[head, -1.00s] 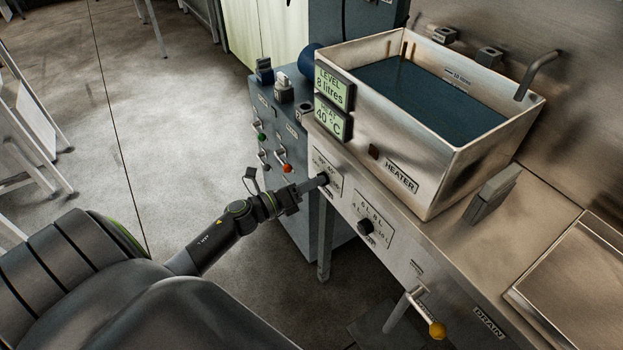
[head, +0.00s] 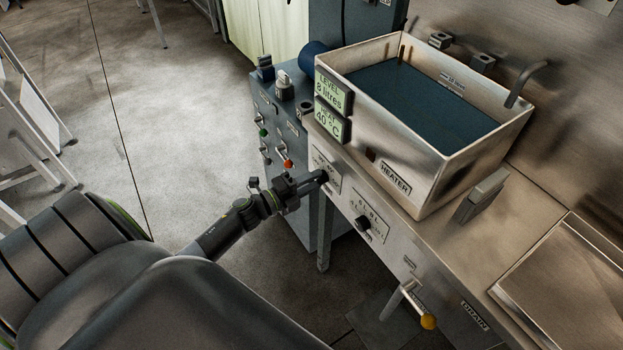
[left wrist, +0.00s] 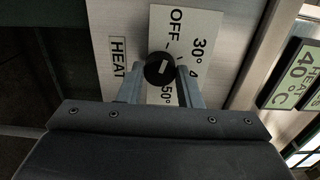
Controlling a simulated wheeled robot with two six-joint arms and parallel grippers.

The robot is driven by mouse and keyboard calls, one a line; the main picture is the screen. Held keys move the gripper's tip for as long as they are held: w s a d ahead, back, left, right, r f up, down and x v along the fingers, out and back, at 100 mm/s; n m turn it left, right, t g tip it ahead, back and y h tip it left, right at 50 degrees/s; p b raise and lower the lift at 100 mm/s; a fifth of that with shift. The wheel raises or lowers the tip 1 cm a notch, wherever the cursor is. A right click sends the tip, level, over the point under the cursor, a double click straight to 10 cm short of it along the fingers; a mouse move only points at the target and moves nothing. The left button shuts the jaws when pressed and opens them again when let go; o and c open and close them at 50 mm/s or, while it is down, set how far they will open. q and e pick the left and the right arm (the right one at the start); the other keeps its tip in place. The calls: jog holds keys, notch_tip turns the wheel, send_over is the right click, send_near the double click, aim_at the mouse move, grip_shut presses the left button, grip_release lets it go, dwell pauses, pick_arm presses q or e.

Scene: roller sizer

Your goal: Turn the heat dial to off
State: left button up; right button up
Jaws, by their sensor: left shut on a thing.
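The heat dial (left wrist: 160,68) is a small round black knob with a white mark, on a white plate (left wrist: 196,28) printed OFF, 30° and 50°, beside a HEAT label (left wrist: 118,62). My left gripper (head: 318,178) reaches the steel front panel from the left and is shut on the dial. In the left wrist view its two fingers lie on either side of the knob. In the head view the gripper hides most of the dial. I cannot tell exactly which setting the white mark points to. The heat display (head: 332,120) reads 40 °C. My right gripper is not in view.
A second black dial (head: 363,223) sits to the right on the same panel. The water tank (head: 440,165) with its HEATER label stands above. A drain lever with a yellow knob (head: 428,321) sticks out lower right. A blue-grey cabinet with switches (head: 287,163) stands behind the gripper.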

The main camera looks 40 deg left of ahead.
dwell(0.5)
pick_arm(q)
jog(key=o, duration=1)
jog(key=shift+c, duration=0.2)
jog(key=shift+a, duration=0.1)
jog(key=b+v, duration=0.2)
jog(key=v, duration=1.5)
jog(key=shift+s+b, duration=0.2)
jog(key=shift+b, duration=0.2)
